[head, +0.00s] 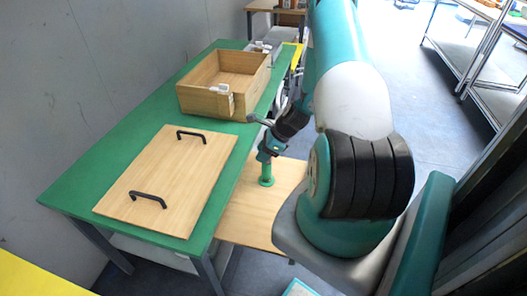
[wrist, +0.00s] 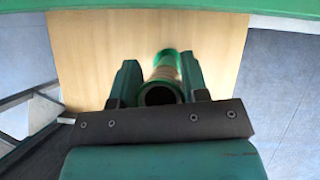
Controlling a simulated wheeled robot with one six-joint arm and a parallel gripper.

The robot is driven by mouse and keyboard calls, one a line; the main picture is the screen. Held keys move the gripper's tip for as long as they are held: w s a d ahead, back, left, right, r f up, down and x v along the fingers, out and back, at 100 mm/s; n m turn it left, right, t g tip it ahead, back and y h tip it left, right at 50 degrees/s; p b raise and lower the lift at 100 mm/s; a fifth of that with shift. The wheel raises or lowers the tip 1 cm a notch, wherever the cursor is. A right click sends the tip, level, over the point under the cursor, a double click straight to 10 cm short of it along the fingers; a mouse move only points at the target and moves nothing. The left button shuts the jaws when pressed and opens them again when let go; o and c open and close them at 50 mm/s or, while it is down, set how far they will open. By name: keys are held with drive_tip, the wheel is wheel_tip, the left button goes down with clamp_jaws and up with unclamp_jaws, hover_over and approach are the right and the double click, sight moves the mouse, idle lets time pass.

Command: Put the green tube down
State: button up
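The green tube (head: 266,172) is upright below my gripper (head: 267,152) in the head view, over a light wooden board (head: 240,222) beside the green table. Its wider lower end looks at or very near the board; I cannot tell if it touches. In the wrist view I look along the tube (wrist: 161,93), which sits between the two dark green fingers of my gripper (wrist: 161,80). The fingers are close against its sides, shut on it. The wooden board (wrist: 100,50) fills the middle behind it.
The green table (head: 85,180) stands left of the board, its edge close to my gripper. On it lie a wooden lid with two black handles (head: 165,205) and an open wooden box (head: 240,65). Metal racks (head: 480,50) stand at the far right.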

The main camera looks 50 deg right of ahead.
drive_tip(key=o, duration=0.4)
drive_tip(key=shift+c, duration=0.2)
drive_tip(key=b+v, duration=0.1)
drive_tip(key=v, duration=1.1)
drive_tip(key=w+a+r+n+g, duration=0.1)
drive_tip(key=w+a+r+n, duration=0.1)
drive_tip(key=a+r+n, duration=0.5)
drive_tip(key=w+a+r+n+g+y, duration=0.1)
drive_tip(key=w+a+r+n, duration=0.3)
drive_tip(key=a, duration=0.6)
drive_tip(key=s+a+r+n+g, duration=0.1)
drive_tip(key=a+r+n, duration=0.3)
drive_tip(key=a+n, duration=0.4)
drive_tip(key=s+a+r+n+g, duration=0.1)
drive_tip(key=s+a+r+n, duration=0.3)
drive_tip(key=s+a+n, duration=0.3)
drive_tip(key=s+a+r+n+g, duration=0.1)
drive_tip(key=s+a+r+n, duration=0.3)
drive_tip(key=s+a+n, duration=0.4)
drive_tip(key=shift+a+n, duration=0.5)
drive_tip(key=shift+n, duration=0.7)
